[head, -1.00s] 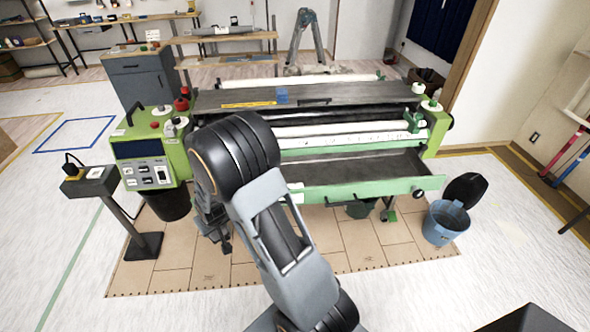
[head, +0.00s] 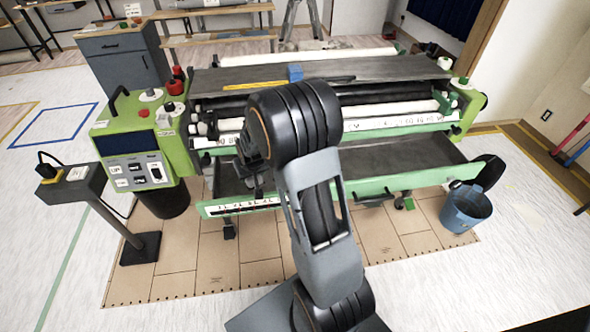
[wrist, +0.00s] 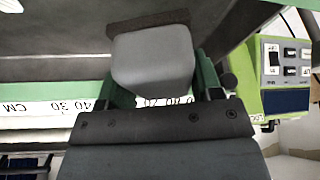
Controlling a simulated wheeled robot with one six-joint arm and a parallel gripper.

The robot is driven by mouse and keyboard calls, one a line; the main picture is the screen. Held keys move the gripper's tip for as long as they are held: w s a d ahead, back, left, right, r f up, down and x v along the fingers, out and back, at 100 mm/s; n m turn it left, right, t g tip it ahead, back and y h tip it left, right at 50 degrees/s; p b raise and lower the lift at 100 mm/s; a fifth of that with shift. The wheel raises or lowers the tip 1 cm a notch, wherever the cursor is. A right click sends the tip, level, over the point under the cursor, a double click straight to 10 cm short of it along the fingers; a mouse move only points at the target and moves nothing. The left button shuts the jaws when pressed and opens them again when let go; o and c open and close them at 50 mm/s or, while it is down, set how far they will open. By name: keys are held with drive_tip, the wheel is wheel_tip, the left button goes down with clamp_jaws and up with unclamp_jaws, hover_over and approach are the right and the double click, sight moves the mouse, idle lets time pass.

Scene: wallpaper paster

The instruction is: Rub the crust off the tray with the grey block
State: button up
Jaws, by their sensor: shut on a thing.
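The tray is the long dark trough with a green front wall (head: 385,186) at the front of the pasting machine. Its dark floor fills the top of the wrist view (wrist: 60,50). My gripper (wrist: 155,78) is shut on the grey block (wrist: 152,62), which has a dark brown strip along its far edge. In the head view my gripper (head: 254,172) is over the left part of the tray, and my arm hides most of it and the block. I cannot tell whether the block touches the tray floor. I cannot make out the crust.
A green control box (head: 140,140) stands at the tray's left end. White rollers (head: 390,110) and the machine's dark top (head: 400,68) lie behind the tray. A blue bucket (head: 466,208) stands on the floor at the right, and a black-footed stand (head: 140,247) at the left.

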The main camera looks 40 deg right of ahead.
drive_tip(key=s+d+f+m+b, duration=0.1)
drive_tip(key=d+b, duration=0.6)
drive_tip(key=d, duration=0.1)
drive_tip(key=s+d+f+m+h+b, duration=0.1)
drive_tip(key=s+d+m+b, duration=0.1)
drive_tip(key=d+b, duration=0.4)
drive_tip(key=shift+d+m+b, duration=0.3)
drive_tip(key=shift+d+b, duration=0.05)
drive_tip(key=shift+d, duration=0.9)
drive_tip(key=shift+s, duration=0.15)
drive_tip(key=shift+f+b, duration=2.2)
drive_tip(key=shift+f, duration=1.1)
drive_tip(key=shift+r, duration=0.2)
